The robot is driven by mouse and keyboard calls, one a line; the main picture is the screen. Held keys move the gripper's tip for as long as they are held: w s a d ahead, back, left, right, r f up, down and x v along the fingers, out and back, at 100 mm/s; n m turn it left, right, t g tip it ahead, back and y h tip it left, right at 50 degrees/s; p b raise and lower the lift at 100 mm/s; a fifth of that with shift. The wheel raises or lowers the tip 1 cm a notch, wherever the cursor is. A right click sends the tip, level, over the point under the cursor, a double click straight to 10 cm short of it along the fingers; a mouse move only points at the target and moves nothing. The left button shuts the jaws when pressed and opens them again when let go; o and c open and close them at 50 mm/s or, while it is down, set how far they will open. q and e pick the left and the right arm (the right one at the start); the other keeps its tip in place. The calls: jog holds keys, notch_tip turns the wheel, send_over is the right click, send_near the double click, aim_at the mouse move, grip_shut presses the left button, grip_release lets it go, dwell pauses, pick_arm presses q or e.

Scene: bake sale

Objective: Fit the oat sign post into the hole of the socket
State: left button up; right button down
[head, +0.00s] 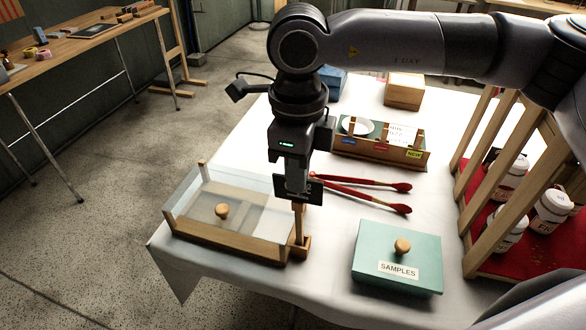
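My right gripper (297,190) points straight down above the front of the table. It is shut on the oat sign post (299,222), whose dark plate (314,190) shows behind and beside the fingers. The plate's lettering is mostly hidden. The thin wooden post hangs upright below the plate. Its lower end meets the small wooden socket (303,245) at the right front corner of the glass-sided case. The socket's hole is not clearly visible, and I cannot tell whether the post's tip is inside it or just above. My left gripper is not in view.
The glass-sided case (245,245) with a wooden knob stands left of the socket. A green SAMPLES box (398,285) is at right. Two red-handled utensils (365,195) lie behind. A wooden tray (380,150) and a rack with white jars (551,212) stand farther off.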

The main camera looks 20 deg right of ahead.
jog(key=c, duration=1.2)
grip_release()
jog(key=shift+d+f, duration=0.25)
jog(key=shift+c, duration=0.2)
notch_tip(320, 180, up, 7)
jog(key=p, duration=0.4)
jog(key=shift+s+r, duration=0.1)
jog(key=shift+r, duration=0.05)
jog(key=shift+a+r+p, duration=0.25)
jog(key=shift+r+p, duration=0.3)
